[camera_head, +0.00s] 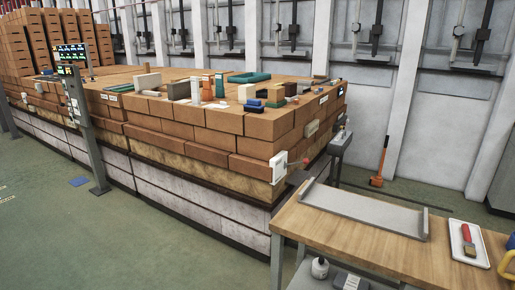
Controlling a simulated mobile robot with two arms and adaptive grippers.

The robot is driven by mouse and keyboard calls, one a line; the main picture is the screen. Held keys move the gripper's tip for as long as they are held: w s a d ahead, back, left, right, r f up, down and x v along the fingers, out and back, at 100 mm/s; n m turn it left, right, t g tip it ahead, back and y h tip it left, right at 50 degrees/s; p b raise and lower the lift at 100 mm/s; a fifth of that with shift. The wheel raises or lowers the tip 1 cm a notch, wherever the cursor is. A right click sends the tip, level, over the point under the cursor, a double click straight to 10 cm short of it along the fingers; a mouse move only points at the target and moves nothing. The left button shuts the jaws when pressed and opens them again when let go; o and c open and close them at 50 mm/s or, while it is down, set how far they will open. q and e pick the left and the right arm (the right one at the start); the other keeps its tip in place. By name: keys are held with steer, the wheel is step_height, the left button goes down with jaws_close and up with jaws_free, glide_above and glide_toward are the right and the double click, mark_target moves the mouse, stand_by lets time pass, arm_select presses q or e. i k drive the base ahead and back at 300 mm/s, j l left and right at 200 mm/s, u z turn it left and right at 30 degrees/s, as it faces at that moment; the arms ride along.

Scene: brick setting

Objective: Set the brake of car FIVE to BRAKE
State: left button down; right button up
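A long car (165,170) stacked with orange-brown bricks runs from the left to the middle right. A white plate (278,167) is on its near right corner. A small reddish lever-like part (299,163) sticks out to the right beside the plate; its setting is too small to read. Small labels show on the upper bricks, such as one at the right end (323,99), but I cannot read a car number or the word BRAKE. Neither of my grippers shows in this view.
A wooden table (350,238) stands at the front right with a grey metal tray (365,209) and a white tray holding a red-handled brush (468,241). A display post (82,120) stands at the left. A grey post (338,148) stands by the car's right end. Green floor (165,245) is open in front.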

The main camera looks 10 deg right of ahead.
mark_target(305, 161)
steer(key=i+j+z, duration=0.2)
steer(key=i+z, duration=0.2)
steer(key=i+j+z, duration=0.3)
steer(key=z, duration=0.15)
steer(key=i+j+z, duration=0.8)
steer(key=j, duration=0.25)
steer(key=k+l, duration=0.05)
steer(key=k, duration=0.05)
